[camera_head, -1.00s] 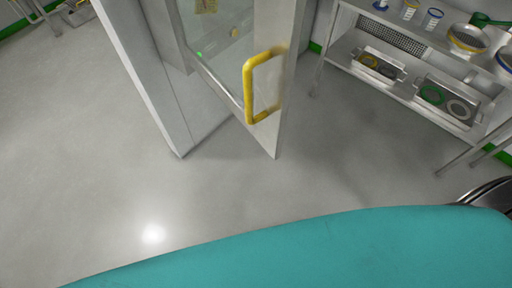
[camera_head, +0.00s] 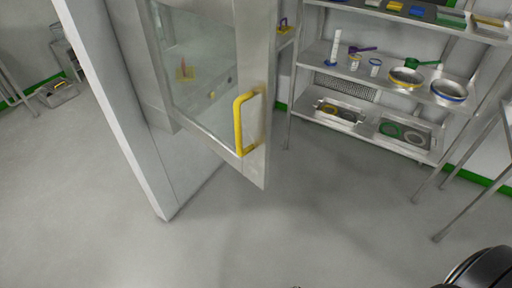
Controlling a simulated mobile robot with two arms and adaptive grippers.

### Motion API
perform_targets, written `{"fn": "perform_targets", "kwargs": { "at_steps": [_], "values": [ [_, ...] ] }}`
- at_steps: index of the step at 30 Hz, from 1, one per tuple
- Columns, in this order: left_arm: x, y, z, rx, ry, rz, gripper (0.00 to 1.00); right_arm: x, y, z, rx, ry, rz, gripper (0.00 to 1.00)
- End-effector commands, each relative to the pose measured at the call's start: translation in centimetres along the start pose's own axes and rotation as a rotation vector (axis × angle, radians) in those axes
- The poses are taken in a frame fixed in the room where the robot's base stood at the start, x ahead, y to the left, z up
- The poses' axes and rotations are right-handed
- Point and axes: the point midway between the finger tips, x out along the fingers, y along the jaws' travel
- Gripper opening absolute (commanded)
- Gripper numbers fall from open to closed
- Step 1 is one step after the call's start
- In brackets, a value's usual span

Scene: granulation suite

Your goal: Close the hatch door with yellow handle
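The hatch door (camera_head: 257,125) stands ajar in the middle of the head view, a steel frame around a glass pane (camera_head: 202,60). Its upright yellow handle (camera_head: 239,124) is on the free edge, facing me. The door stands out from the pale cabinet body (camera_head: 120,110) on its left. Nothing touches the handle. Neither gripper shows clearly; only a dark rounded part, which I cannot identify, is at the lower right corner.
A steel shelf rack (camera_head: 436,97) with sieves, scoops and trays stands at the back right. A metal stand (camera_head: 470,190) is at the right edge. A grey bin (camera_head: 57,93) lies at the far left. The floor (camera_head: 290,235) in front of the door is clear.

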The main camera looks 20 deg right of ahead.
Motion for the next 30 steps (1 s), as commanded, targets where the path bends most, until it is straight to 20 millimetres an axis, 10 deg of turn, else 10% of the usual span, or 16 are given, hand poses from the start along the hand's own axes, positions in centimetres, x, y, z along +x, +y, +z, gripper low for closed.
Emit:
{"fn": "perform_targets", "kwargs": {
  "at_steps": [8, 16, 22, 30],
  "values": [
    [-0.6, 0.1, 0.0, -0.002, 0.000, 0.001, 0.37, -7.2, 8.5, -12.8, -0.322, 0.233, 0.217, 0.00],
    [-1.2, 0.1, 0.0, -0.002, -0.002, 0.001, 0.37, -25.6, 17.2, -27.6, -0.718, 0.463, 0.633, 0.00],
    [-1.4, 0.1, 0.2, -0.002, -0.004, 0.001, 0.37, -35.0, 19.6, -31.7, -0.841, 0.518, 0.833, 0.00],
    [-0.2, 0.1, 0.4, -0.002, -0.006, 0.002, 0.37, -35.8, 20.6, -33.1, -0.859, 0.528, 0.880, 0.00]
  ]
}}
